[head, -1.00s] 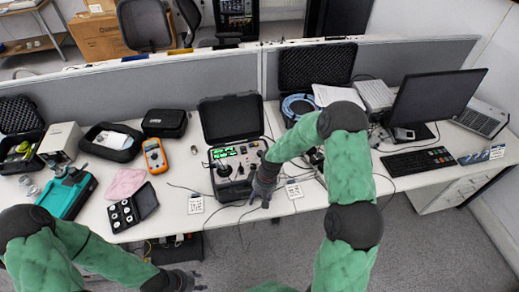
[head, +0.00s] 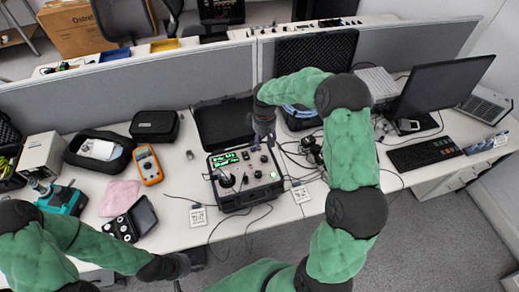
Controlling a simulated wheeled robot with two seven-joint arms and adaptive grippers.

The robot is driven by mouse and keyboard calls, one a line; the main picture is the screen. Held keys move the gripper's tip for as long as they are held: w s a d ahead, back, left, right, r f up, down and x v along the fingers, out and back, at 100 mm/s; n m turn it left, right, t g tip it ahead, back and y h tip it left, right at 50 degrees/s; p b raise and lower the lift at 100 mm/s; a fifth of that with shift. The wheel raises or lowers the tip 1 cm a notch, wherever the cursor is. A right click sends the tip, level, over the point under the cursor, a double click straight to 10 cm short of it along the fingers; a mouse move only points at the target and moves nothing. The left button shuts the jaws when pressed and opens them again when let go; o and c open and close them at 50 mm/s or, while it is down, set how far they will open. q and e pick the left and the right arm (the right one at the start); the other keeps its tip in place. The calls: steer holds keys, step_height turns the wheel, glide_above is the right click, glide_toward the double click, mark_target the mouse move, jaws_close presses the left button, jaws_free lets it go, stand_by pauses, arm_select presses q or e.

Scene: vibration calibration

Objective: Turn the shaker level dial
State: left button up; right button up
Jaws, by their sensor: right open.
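The shaker calibration unit (head: 240,194) is an open black case on the desk with green lit displays (head: 224,159), a round shaker head (head: 226,180) and small dark knobs (head: 258,174) on its panel. I cannot tell which knob is the level dial. Its raised lid (head: 220,124) stands behind the panel. My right gripper (head: 264,142) is open and points down over the panel's back right corner, hiding part of it. Contact with a knob cannot be made out. My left gripper (head: 178,268) is low at the desk's front edge, away from the unit; its fingers are unclear.
An orange multimeter (head: 148,166), a pink cloth (head: 119,197) and a small open black case (head: 133,218) lie left of the unit. Cables (head: 298,170) run to its right. A monitor (head: 440,88) and keyboard (head: 424,158) stand further right. A grey partition (head: 120,92) closes off the back.

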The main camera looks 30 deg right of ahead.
mark_target(264, 157)
steer(key=f, duration=1)
steer(key=shift+s+f, duration=0.2)
steer(key=shift+f, duration=0.05)
jaws_close()
